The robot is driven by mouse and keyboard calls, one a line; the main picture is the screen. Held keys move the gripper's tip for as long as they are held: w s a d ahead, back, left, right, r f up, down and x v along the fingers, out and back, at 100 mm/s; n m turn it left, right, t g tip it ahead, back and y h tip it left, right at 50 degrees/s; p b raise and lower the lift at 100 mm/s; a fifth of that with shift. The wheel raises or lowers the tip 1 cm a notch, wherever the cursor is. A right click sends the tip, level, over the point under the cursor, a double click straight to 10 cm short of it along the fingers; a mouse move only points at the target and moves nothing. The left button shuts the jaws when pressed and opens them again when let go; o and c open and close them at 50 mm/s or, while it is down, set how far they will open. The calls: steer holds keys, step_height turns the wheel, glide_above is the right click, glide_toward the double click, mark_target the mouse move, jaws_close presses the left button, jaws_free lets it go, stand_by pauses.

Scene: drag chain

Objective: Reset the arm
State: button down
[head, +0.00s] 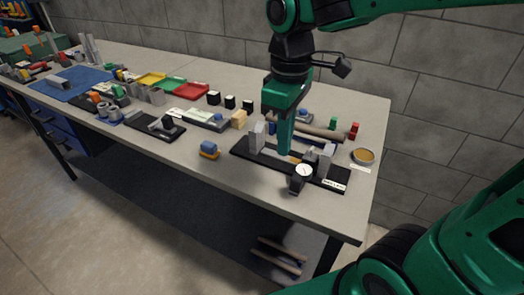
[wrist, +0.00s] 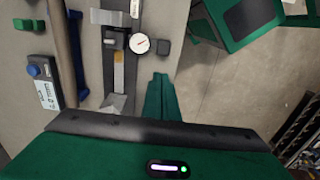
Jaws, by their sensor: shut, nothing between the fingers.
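My gripper (head: 285,150) hangs from my green arm with its fingers pointing down, over or just behind a black fixture board (head: 240,149) at the right part of the bench. In the wrist view the green fingers of my gripper (wrist: 160,78) are together and empty. They appear beside the fixture, close to its dial gauge (wrist: 139,44). The dial gauge also shows in the head view (head: 303,171), with grey blocks (head: 325,160) next to it. I cannot tell whether the fingertips touch the board.
The bench (head: 215,175) is crowded along its length. Coloured trays (head: 190,91) and a blue mat (head: 75,82) lie farther left. A block wall (head: 430,70) stands behind.

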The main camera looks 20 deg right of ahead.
steer(key=s+d+f+m, duration=0.3)
steer(key=s+d+m, duration=0.3)
steer(key=d, duration=0.5)
steer(key=s+d+f+m, duration=0.3)
steer(key=s+d+m, duration=0.4)
steer(key=d+m, duration=0.2)
steer(key=shift+d+f, duration=0.35)
steer(key=shift+d, duration=0.65)
steer(key=shift+s, duration=0.1)
